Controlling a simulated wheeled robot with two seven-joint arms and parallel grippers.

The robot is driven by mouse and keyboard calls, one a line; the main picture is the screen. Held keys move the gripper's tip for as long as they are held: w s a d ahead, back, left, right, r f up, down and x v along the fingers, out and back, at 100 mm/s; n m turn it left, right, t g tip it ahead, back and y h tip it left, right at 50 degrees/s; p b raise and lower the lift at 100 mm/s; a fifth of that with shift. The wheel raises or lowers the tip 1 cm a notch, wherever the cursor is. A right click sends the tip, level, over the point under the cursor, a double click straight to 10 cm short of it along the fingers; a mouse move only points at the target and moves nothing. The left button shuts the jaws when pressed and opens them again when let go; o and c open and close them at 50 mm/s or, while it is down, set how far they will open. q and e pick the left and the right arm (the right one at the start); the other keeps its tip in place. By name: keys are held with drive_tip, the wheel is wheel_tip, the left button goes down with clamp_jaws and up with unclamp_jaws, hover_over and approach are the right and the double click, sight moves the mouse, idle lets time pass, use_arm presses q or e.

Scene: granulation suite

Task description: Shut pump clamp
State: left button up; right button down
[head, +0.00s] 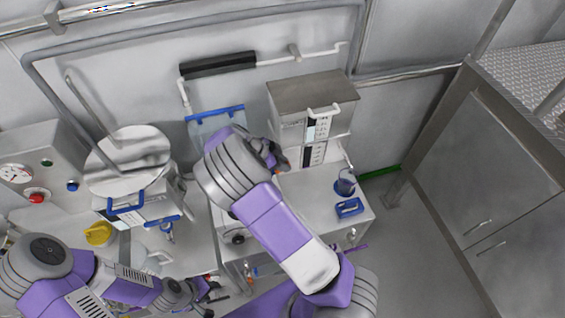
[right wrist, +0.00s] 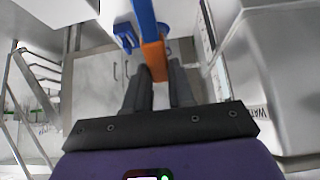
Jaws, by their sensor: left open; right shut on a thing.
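The pump clamp seems to be the blue lever with an orange end (right wrist: 153,55) in the right wrist view. My right gripper (right wrist: 158,88) is shut on its orange end, one dark finger on each side. In the head view my right gripper (head: 277,158) is at the left side of the stacked white pump units (head: 300,125), largely hidden by my own arm. The clamp's own position on the pump is hidden there. My left gripper (head: 208,292) is open and empty at the lower left, in front of the bench.
A blue-handled item (head: 349,208) and a dark blue jug (head: 345,184) stand on the bench to the right. Floor at the right is clear.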

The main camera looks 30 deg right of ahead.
drive_tip(key=c, duration=1)
unclamp_jaws()
drive_tip(key=shift+o, duration=0.2)
drive_tip(key=shift+a+r, duration=0.1)
drive_tip(key=shift+r, duration=0.05)
drive_tip(key=v, duration=0.7)
drive_tip(key=shift+a, duration=0.15)
drive_tip(key=shift+r, duration=0.1)
